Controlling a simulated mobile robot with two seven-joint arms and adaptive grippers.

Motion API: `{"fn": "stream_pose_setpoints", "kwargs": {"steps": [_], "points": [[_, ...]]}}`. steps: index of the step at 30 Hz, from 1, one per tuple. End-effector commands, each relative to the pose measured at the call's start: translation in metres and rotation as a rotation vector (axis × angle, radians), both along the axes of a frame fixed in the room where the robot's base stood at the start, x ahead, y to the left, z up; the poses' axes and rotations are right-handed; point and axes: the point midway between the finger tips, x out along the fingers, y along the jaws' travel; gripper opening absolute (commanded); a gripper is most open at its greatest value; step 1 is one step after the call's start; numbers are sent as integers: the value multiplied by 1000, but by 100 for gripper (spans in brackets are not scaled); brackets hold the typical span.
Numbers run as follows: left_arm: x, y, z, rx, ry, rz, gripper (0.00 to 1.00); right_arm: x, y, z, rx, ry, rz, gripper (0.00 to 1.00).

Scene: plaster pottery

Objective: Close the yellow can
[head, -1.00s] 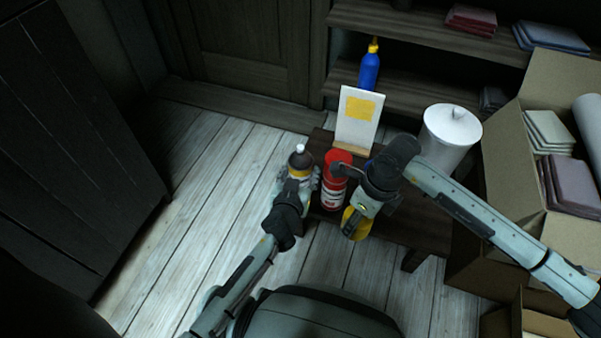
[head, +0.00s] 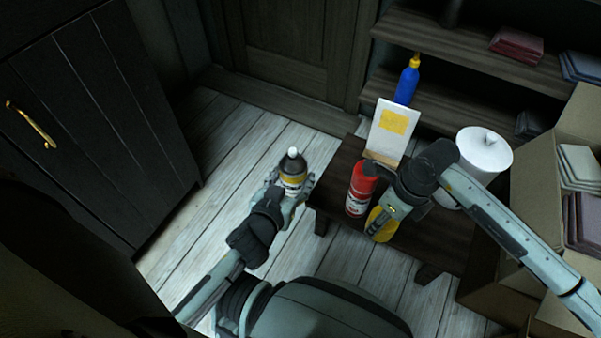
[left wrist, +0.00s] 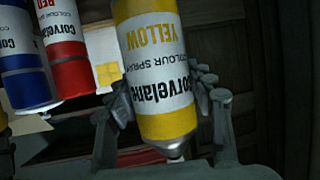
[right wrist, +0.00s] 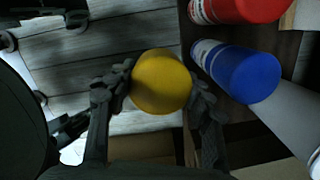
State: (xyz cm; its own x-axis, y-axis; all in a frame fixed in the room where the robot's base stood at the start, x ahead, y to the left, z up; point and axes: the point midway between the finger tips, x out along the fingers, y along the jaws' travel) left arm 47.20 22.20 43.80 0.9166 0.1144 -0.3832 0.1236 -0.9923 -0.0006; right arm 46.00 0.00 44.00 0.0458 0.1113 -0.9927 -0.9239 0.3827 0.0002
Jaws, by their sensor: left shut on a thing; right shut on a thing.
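The yellow can (head: 293,172) is held upright by my left gripper (head: 291,188), clear of the table and to its left. Its top is uncapped and shows a pale nozzle. In the left wrist view the can (left wrist: 158,70) appears upside down between the fingers, with its YELLOW label readable. My right gripper (head: 384,212) is shut on the yellow cap (head: 378,224), over the table's front part, right of the red can. In the right wrist view the round yellow cap (right wrist: 161,81) sits between both fingers. The cap and can are apart.
The red can (head: 359,190) stands on the dark table (head: 335,170); a blue can (right wrist: 240,72) stands beside it. Floor left of the table is clear.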

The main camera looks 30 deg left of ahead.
Motion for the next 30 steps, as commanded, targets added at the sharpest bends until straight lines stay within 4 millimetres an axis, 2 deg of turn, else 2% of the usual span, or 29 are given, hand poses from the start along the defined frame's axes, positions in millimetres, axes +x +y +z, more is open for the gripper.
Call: {"fn": "stream_pose_setpoints", "kwargs": {"steps": [7,8,20,30], "points": [[1,0,1,0,-3,-1,3,0,0,0,0,0,0,36],[1,0,1,0,-3,-1,52,0,0,0,0,0,0,36],[1,0,1,-1,-3,-1,2,0,0,0,0,0,0,36],[2,0,4,0,-5,0,1,1,-1,2,0,-1,9,36]]}}
